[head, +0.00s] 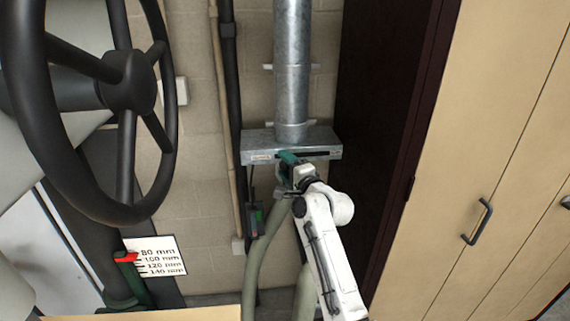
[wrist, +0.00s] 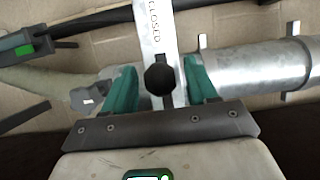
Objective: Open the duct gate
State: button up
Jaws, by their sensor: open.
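The metal gate box (head: 262,148) sits across the round grey duct (head: 291,70) on the wall. Its front face has a dark slot at the right end in the head view. In the wrist view the gate box (wrist: 153,35) is a pale strip marked CLOSED, with a round black knob (wrist: 161,80) in front of it. My gripper (head: 289,160) is at the front of the box. In the wrist view my gripper (wrist: 160,66) is open, its green fingers on either side of the knob with gaps showing. In the head view the knob is hidden behind the gripper.
A large black handwheel (head: 126,80) stands at the left, above a scale card (head: 155,256). A flexible hose (head: 264,245) hangs below the box. A dark pipe and a small green-lit device (head: 257,220) are left of it. Tan cabinets (head: 480,150) fill the right.

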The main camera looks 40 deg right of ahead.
jog(key=shift+w+d, duration=0.1)
jog(key=shift+w, duration=0.25)
grip_shut()
dwell(0.4)
